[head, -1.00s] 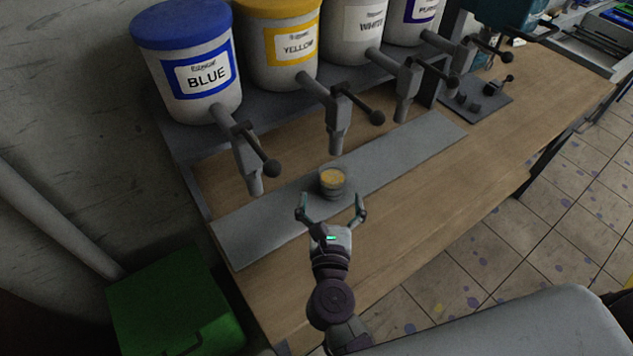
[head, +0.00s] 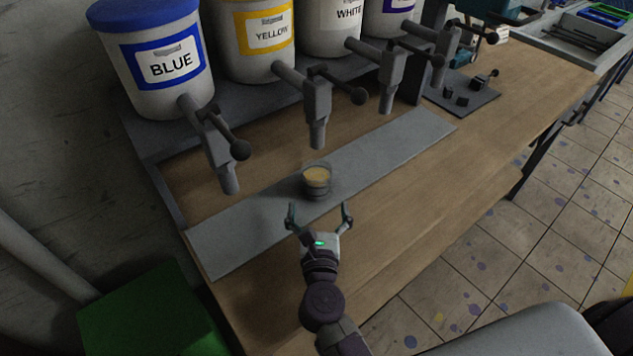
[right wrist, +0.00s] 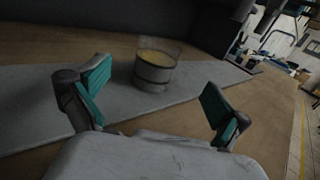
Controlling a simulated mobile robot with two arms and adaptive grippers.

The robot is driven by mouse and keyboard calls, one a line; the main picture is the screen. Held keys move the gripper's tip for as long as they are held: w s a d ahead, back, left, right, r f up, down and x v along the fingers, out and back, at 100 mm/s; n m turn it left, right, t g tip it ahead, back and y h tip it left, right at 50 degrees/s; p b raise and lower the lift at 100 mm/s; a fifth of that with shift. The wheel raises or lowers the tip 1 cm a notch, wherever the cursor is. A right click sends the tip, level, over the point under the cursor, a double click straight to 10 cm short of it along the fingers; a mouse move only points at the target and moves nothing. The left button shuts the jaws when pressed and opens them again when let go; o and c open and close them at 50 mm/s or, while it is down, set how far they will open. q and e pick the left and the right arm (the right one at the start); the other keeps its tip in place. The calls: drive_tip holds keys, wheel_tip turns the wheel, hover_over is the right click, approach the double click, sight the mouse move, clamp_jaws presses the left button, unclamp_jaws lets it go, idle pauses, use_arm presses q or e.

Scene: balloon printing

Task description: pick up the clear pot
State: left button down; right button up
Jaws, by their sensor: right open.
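The clear pot (head: 316,181) stands upright on the grey strip (head: 237,228) of the workbench, below the yellow container's tap, with yellowish content in it. My right gripper (head: 320,215) is open and empty, in front of the pot and apart from it. In the right wrist view the pot (right wrist: 155,70) shows ahead, beyond the open fingers (right wrist: 157,100), a little left of the middle. My left gripper is not in view.
Blue (head: 158,62), yellow (head: 255,42) and white (head: 331,25) labelled containers stand on a shelf behind, their taps (head: 317,110) overhanging the bench. A green bin (head: 150,315) is at lower left. Small dark blocks (head: 461,98) lie on a plate at right.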

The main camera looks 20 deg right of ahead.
approach(317, 164)
drive_tip(key=shift+x, duration=0.85)
drive_tip(key=x, duration=0.5)
drive_tip(key=shift+w+p, duration=0.2)
drive_tip(key=shift+p, duration=0.1)
drive_tip(key=shift+s, duration=0.1)
drive_tip(key=shift+c, duration=1)
drive_tip(key=c, duration=1)
drive_tip(key=shift+r, duration=0.1)
drive_tip(key=shift+c, duration=1)
